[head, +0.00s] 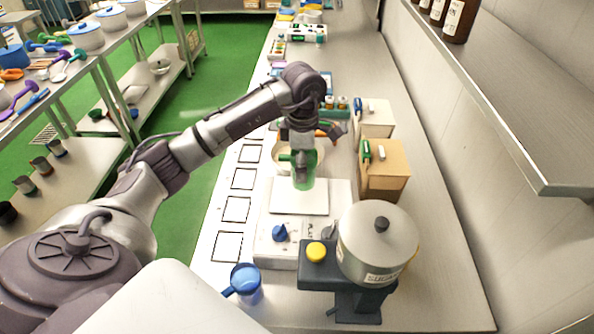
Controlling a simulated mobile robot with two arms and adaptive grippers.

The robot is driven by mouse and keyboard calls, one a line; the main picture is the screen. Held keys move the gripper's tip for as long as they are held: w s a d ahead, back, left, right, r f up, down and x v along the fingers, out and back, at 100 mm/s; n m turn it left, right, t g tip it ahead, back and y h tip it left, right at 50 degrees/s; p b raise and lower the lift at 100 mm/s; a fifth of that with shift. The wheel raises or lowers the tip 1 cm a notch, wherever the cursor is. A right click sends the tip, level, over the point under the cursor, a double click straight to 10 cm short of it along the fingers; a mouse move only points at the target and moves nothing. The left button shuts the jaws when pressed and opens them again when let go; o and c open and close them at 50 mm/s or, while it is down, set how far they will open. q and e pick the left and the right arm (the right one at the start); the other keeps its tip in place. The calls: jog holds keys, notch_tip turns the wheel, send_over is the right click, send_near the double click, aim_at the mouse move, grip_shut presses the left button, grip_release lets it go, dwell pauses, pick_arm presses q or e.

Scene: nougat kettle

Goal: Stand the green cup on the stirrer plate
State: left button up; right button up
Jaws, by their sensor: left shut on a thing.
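The green cup (304,180) is upright over the back part of the stirrer plate (297,204), a pale flat square on a grey base with a blue knob. My left gripper (303,158) comes down from above and is shut on the cup, hiding part of its upper side. I cannot tell whether the cup's bottom touches the plate or hangs just above it. My right gripper is not in view.
A grey lidded pot (377,245) stands on a dark stand at the plate's front right. A blue mug (246,284) is at front left. A tan box (386,170) is to the right, and a pale bowl (279,156) is behind the cup. Black-outlined squares line the left edge.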

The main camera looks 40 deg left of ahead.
pick_arm(q)
jog(key=shift+s+a+f, duration=0.1)
jog(key=shift+a+f, duration=0.05)
jog(key=shift+a, duration=0.3)
notch_tip(320, 180, down, 4)
jog(key=shift+r+p, duration=0.15)
jog(key=shift+p, duration=0.95)
jog(key=shift+f, duration=0.4)
jog(key=shift+f+b, duration=0.15)
jog(key=shift+b, duration=0.15)
jog(key=o, duration=1.3)
jog(key=shift+o, duration=0.2)
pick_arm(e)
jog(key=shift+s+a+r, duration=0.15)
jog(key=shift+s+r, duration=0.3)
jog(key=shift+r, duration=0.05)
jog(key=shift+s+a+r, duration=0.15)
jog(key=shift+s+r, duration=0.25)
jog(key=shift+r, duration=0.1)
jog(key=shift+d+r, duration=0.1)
